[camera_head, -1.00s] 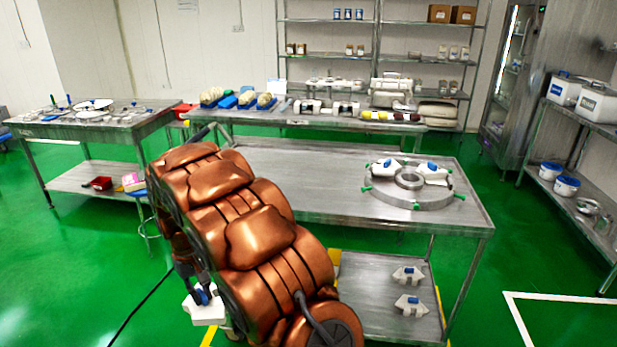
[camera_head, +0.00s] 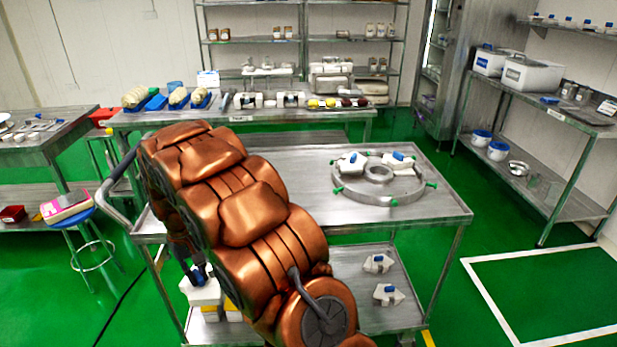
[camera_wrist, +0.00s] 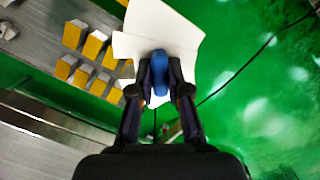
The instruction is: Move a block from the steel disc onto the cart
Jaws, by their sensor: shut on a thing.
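My gripper (camera_wrist: 159,82) is shut on the blue knob (camera_wrist: 160,70) of a white block (camera_wrist: 165,28), which hangs over the green floor in the wrist view. In the head view the held block (camera_head: 200,292) shows low at the left, beside the cart and partly behind my copper-coloured arm. The steel disc (camera_head: 378,194), a ring with green knobs, lies on the top of the steel cart (camera_head: 290,165). Two white blocks with blue knobs, left (camera_head: 352,163) and right (camera_head: 399,161), sit on the disc. Two similar blocks, upper (camera_head: 378,263) and lower (camera_head: 388,293), stand on the cart's lower shelf.
Several yellow blocks with grey tops (camera_wrist: 95,45) stand beside the held block in the wrist view. Floor right of the cart is clear.

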